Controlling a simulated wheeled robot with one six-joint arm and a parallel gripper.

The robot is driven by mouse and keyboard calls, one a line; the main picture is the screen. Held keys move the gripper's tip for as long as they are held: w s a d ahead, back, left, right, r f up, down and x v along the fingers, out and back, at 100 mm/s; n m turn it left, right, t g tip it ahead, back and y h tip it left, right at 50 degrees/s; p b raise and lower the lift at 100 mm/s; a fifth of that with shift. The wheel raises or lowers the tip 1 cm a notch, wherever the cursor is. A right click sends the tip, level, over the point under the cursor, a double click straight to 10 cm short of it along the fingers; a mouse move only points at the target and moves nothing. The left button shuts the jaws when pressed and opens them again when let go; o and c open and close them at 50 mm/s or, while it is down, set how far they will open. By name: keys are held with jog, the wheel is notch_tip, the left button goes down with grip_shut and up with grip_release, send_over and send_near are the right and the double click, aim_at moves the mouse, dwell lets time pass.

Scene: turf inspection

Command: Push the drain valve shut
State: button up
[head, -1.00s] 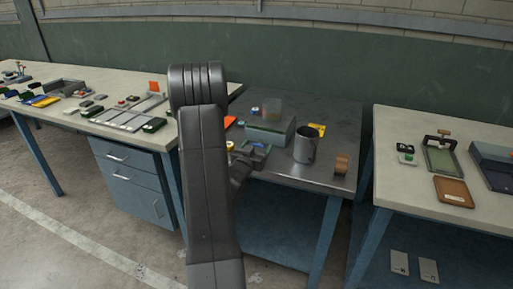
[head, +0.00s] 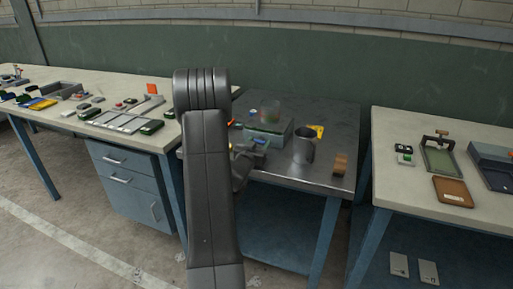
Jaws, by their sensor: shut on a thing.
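A grey-green box (head: 270,136) with a clear cup (head: 270,111) on top stands on the dark metal table. I cannot make out the drain valve clearly; small parts show near the box's front left. My gripper (head: 262,145) is small and partly hidden behind my own arm, at the front left of the box. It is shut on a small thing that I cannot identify. Whether its fingertips touch the box cannot be told.
A grey metal mug (head: 304,146) stands right of the box, with a yellow piece (head: 318,131) behind it. A brown block (head: 340,165) is near the dark table's (head: 330,112) right edge. Pale benches with parts stand left (head: 70,120) and right (head: 400,185).

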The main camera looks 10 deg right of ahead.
jog(key=o, duration=1)
jog(key=shift+w+r, duration=0.1)
jog(key=shift+r, duration=0.05)
jog(key=o, duration=0.4)
jog(key=shift+d, duration=0.1)
jog(key=shift+c, duration=0.2)
jog(key=b+v, duration=0.1)
jog(key=v, duration=1.2)
jog(key=shift+s+a, duration=0.25)
jog(key=shift+s, duration=0.05)
jog(key=shift+w, duration=0.1)
